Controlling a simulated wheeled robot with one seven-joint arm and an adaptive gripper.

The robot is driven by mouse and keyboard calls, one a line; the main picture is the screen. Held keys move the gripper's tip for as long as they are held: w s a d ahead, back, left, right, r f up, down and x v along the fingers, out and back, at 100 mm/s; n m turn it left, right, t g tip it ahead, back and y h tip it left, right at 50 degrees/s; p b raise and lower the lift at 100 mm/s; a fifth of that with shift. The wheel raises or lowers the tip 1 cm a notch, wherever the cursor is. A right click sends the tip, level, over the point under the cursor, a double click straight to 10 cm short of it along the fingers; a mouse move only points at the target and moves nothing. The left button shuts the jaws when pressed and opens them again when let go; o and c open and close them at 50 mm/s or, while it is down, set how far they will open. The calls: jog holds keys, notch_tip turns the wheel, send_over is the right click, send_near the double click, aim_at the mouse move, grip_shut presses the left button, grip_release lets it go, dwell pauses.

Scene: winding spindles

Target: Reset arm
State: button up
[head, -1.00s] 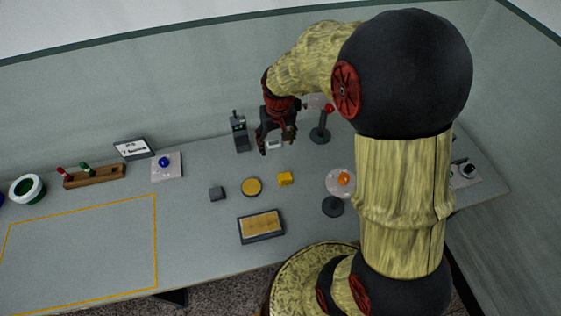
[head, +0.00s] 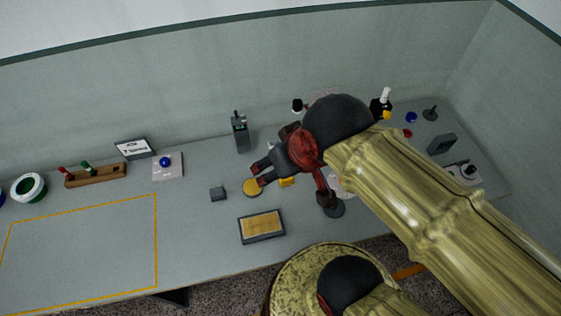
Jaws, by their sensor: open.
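My gripper (head: 258,176) is open with its fingers pointing left, over the middle of the table. Nothing shows between its fingers. Its tips appear just above and behind a yellow disc (head: 252,188) in the picture; I cannot tell the height gap. A yellow block (head: 287,183) is partly hidden under the gripper. My arm reaches in from the lower right and hides part of the table's right side.
A handheld device (head: 240,135) stands behind. A blue button on a plate (head: 167,173), a sign (head: 135,149) and a wooden rack (head: 97,176) are left. The orange-outlined area is bare.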

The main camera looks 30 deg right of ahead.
notch_tip(320, 180, down, 11)
jog(key=b, duration=1.1)
jog(key=shift+r, duration=0.1)
